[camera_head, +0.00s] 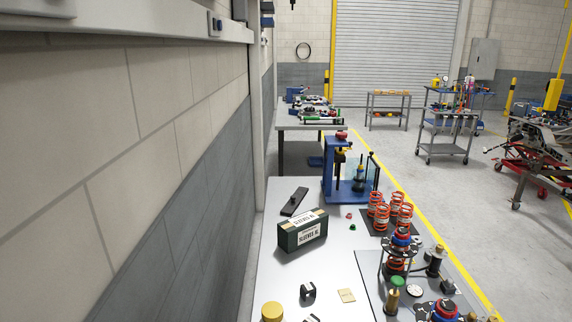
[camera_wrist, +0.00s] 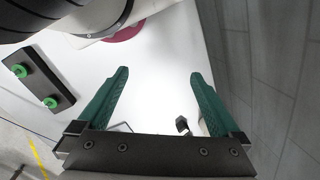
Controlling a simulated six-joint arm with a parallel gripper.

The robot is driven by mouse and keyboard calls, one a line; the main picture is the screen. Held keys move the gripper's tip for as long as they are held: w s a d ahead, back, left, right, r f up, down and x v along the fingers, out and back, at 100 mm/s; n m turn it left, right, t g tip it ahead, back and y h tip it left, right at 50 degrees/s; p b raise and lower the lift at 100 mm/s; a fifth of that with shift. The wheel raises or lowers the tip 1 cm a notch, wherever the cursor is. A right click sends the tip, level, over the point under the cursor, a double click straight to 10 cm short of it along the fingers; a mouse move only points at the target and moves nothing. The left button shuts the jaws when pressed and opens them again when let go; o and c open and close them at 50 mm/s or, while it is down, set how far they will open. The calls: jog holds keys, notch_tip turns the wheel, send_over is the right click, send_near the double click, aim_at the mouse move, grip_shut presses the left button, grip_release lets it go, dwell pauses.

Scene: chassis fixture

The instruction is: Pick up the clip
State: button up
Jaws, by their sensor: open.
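No part can be told for certain as the clip. In the head view, a small black C-shaped piece (camera_head: 308,291) sits on the light tabletop (camera_head: 330,270) near the front left. Another dark piece (camera_head: 312,318) is cut off by the bottom edge below it. In the wrist view, my gripper (camera_wrist: 159,73) has two green fingers spread wide with nothing held between them. A small dark piece (camera_wrist: 182,125) shows near the base of the right finger, partly hidden by the gripper body. A thin dark outline (camera_wrist: 120,127) shows beside the left finger. My gripper is not in the head view.
A dark green box (camera_head: 302,232) stands behind the C-shaped piece. A tan card (camera_head: 346,295) lies to its right and a yellow cap (camera_head: 272,312) to its left. Orange springs (camera_head: 380,217) and fixture parts crowd the right. A black block with green knobs (camera_wrist: 40,78) is left in the wrist view.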

jog(key=c, duration=0.4)
jog(key=w+a+m+g+y, duration=0.2)
jog(key=w+a+m+y, duration=0.15)
jog(key=a+y, duration=0.45)
jog(key=shift+c, duration=0.2)
jog(key=w+m+t+y, duration=0.4)
jog(key=w+m+t, duration=0.4)
jog(key=w+m, duration=0.5)
jog(key=w+d+f+m+t+h, duration=0.7)
jog(key=w+d+f+m+t, duration=0.15)
jog(key=w+d+f, duration=0.35)
jog(key=d+f+m+h, duration=0.1)
jog(key=d+f+h, duration=0.1)
jog(key=d, duration=0.1)
jog(key=s+d+f+m+h, duration=0.1)
jog(key=d+f+m+h, duration=0.1)
jog(key=d+f, duration=0.1)
jog(key=s+d+f+m+g+h, duration=0.1)
jog(key=d+f, duration=0.2)
jog(key=shift+d+m+h, duration=0.1)
jog(key=shift+m+h, duration=0.2)
jog(key=shift+h, duration=0.1)
jog(key=x, duration=0.7)
jog(key=shift+r, duration=0.1)
